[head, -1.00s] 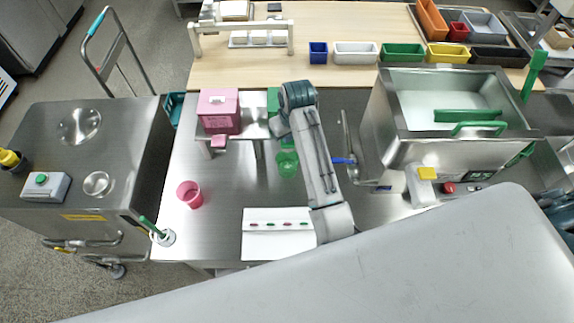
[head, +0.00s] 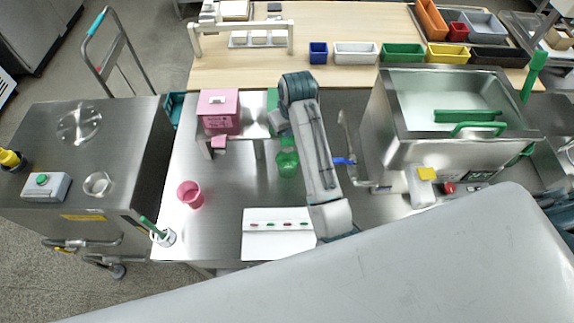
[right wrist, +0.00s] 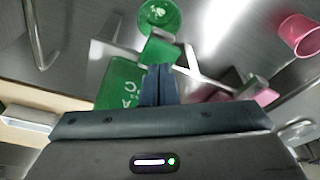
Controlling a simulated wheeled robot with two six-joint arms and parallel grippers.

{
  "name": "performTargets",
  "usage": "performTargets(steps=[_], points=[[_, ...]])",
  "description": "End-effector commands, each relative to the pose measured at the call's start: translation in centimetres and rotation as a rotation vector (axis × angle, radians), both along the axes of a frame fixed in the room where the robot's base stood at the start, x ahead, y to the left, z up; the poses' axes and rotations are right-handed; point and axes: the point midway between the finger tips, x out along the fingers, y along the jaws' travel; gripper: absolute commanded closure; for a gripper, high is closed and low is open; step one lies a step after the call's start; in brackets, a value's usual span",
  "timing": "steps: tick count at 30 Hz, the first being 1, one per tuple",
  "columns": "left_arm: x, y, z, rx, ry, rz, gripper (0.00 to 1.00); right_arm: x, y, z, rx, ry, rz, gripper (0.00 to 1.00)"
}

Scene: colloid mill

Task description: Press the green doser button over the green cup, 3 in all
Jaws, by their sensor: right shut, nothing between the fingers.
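The green doser (head: 273,101) stands on the raised shelf beside the pink one, mostly hidden by my right arm in the head view. Its green box (right wrist: 120,84) shows in the right wrist view. The green button (right wrist: 160,49) sticks out over the green cup (right wrist: 158,14). The cup also shows in the head view (head: 287,164), upright on the steel table. My right gripper (right wrist: 158,84) is shut and empty, its fingertips at the green button in the wrist picture; whether they touch it is unclear. My left gripper is not in view.
A pink doser (head: 219,112) and a pink cup (head: 190,194) are to the left. A white card with coloured marks (head: 278,245) lies in front. A steel machine (head: 390,140) stands to the right. Colored bins line the back table.

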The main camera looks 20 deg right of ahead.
Motion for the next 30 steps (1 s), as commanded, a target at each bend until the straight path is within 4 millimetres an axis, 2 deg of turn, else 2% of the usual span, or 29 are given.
performTargets(steps=[11, 30], points=[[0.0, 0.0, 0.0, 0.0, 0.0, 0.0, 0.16, 0.0, 0.0, -0.2, 0.0, 0.0, 0.0, 1.0], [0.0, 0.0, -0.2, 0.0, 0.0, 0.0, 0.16, -0.1, 0.0, -2.5, 0.0, 0.002, 0.0, 1.0]])
